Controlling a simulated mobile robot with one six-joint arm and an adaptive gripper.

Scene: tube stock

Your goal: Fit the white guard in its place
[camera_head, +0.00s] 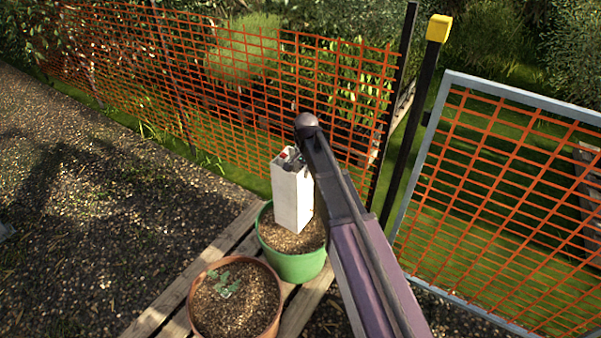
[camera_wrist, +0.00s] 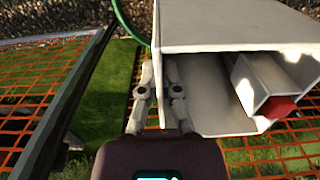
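The white guard (camera_head: 293,198) is a tall, square, open-topped tube standing upright in the soil of a green pot (camera_head: 292,266). In the wrist view its open end and walls (camera_wrist: 235,35) fill the upper right. A smaller pale piece with a red end (camera_wrist: 280,105) shows inside it; a red bit also shows at its top in the head view. My gripper (camera_wrist: 159,65) is at the guard's rim, its fingers close together with one wall between them. In the head view my arm hides the fingertips. The guard's foot in the soil is partly hidden.
A terracotta pot (camera_head: 236,300) with a small seedling stands in front of the green pot on wooden slats (camera_head: 165,308). Orange mesh fencing (camera_head: 200,80) runs behind. A grey-framed mesh gate (camera_head: 425,150) and a yellow-capped post (camera_head: 439,28) stand right. Gravel lies open left.

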